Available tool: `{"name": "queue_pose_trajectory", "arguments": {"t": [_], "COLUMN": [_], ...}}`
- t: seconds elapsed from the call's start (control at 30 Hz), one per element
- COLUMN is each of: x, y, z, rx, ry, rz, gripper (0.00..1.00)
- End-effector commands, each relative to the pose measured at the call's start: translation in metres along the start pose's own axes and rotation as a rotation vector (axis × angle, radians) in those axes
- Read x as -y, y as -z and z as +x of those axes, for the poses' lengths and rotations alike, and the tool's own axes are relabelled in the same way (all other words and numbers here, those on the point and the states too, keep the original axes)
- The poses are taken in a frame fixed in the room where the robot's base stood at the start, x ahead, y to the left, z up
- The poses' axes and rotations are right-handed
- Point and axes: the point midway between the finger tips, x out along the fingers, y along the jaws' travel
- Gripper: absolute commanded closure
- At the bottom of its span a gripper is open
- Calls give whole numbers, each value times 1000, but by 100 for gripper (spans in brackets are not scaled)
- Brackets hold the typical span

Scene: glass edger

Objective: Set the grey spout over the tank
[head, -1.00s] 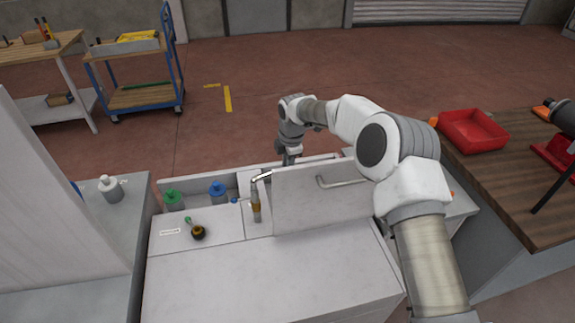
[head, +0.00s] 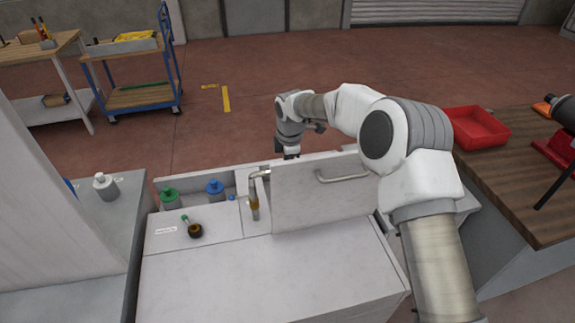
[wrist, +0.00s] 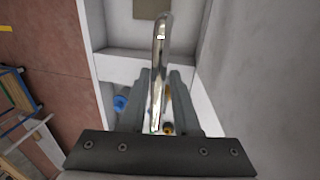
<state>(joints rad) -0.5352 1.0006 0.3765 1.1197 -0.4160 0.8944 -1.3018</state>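The grey spout (head: 259,172) is a bent shiny metal pipe beside the upright white panel in the head view. An amber body (head: 253,208) stands below it. In the wrist view the spout (wrist: 158,75) runs lengthwise between the two dark fingers of my gripper (wrist: 159,82), its bend beyond the fingertips. The fingers look apart, with no clear contact on the pipe. In the head view my gripper (head: 290,154) is just right of the spout's end, its fingertips largely hidden. I cannot clearly identify the tank; the panel hides the space behind it.
The white panel with a metal handle (head: 343,177) stands right of the spout. Green-capped (head: 169,198) and blue-capped (head: 215,190) bottles stand to its left. A red bin (head: 478,128) sits on the right bench.

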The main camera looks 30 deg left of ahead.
Motion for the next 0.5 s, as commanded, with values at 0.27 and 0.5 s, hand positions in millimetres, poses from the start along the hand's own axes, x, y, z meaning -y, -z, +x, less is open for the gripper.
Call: {"name": "queue_pose_trajectory", "arguments": {"t": [0.27,0.5], "x": [0,-1], "y": [0,0], "z": [0,-6], "rx": [0,0], "ry": [-1,-4], "rz": [-1,-1], "gripper": [45,45]}}
